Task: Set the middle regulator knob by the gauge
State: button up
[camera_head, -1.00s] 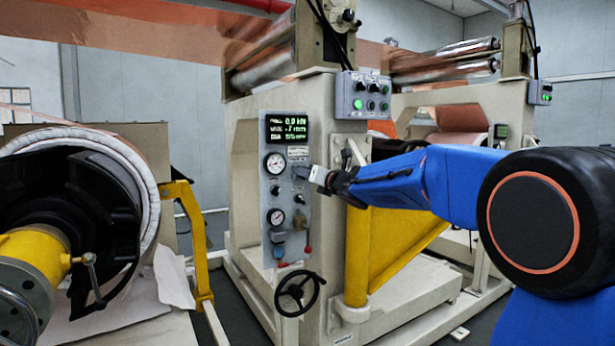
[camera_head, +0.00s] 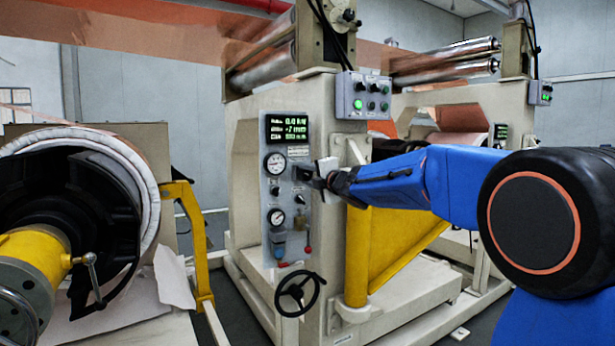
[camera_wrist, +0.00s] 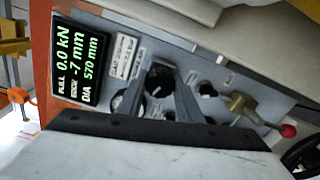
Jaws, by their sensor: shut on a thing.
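The control panel (camera_head: 264,199) stands upright on the beige machine frame. My gripper (camera_head: 304,173) is at the panel, right of the upper gauge (camera_head: 275,163). In the wrist view its two dark fingers are shut on a black regulator knob (camera_wrist: 158,79) with a pale mark. A further knob (camera_head: 275,190) sits between the upper and lower gauges (camera_head: 276,217). The gauge needles are too small to read.
A green display (camera_head: 288,129) reads 0.0 kN, -7 mm and 570 mm in the wrist view (camera_wrist: 77,57). A red-tipped lever (camera_wrist: 287,130) and a black handwheel (camera_head: 299,294) are lower down. A yellow guard (camera_head: 385,250) stands right of the panel.

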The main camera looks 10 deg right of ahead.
jog(key=m, duration=0.4)
jog(key=shift+m, duration=0.4)
jog(key=m, duration=0.4)
jog(key=shift+m, duration=0.3)
jog(key=m, duration=0.4)
jog(key=shift+f, duration=0.1)
jog(key=shift+m, duration=2.5)
jog(key=o, duration=1)
jog(key=shift+o, duration=0.2)
jog(key=shift+s+d, duration=0.1)
